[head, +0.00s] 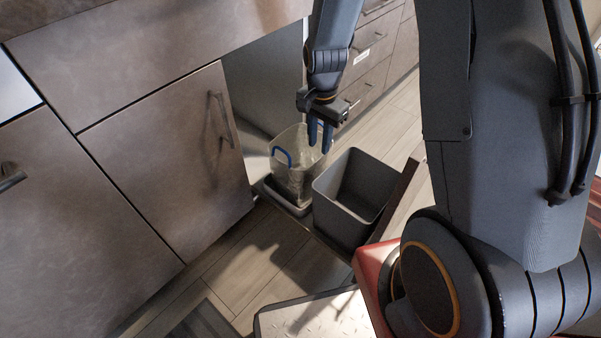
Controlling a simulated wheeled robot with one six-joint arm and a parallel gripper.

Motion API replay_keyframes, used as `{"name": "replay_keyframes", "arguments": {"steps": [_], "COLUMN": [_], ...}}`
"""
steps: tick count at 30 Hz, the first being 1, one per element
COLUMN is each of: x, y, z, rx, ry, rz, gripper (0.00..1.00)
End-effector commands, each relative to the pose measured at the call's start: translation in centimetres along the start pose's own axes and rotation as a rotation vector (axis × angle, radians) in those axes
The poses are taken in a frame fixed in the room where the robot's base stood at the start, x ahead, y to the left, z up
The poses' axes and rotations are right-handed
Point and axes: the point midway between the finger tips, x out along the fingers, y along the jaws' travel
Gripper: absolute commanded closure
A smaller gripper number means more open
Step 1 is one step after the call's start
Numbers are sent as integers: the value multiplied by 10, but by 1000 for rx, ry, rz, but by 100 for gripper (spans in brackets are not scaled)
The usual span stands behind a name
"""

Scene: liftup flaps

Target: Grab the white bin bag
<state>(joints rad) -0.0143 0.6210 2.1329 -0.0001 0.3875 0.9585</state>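A whitish, see-through bag-like liner (292,178) stands upright in the left part of a pulled-out bin drawer, with a blue handle loop on its left side. I cannot tell whether it is a bag alone or a bag in a bin. My gripper (320,143) points down at its upper right rim, with its two blue fingers apart. The fingers overlap the rim in the picture, and I cannot tell whether they touch it. Nothing shows held between them.
A dark grey open bin (352,198) stands right of the bag, and looks empty. A closed cabinet door (170,160) with a handle is on the left. Wooden floor (245,262) is clear in front.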

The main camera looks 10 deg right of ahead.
Motion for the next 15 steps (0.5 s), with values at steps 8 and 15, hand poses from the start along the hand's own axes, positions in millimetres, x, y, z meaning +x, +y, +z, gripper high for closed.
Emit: {"name": "replay_keyframes", "arguments": {"steps": [8,15], "x": [24,58], "y": [3,8], "z": [0,0], "rx": [0,-1], "ry": [-1,-2], "rz": [1,2], "gripper": [74,74]}}
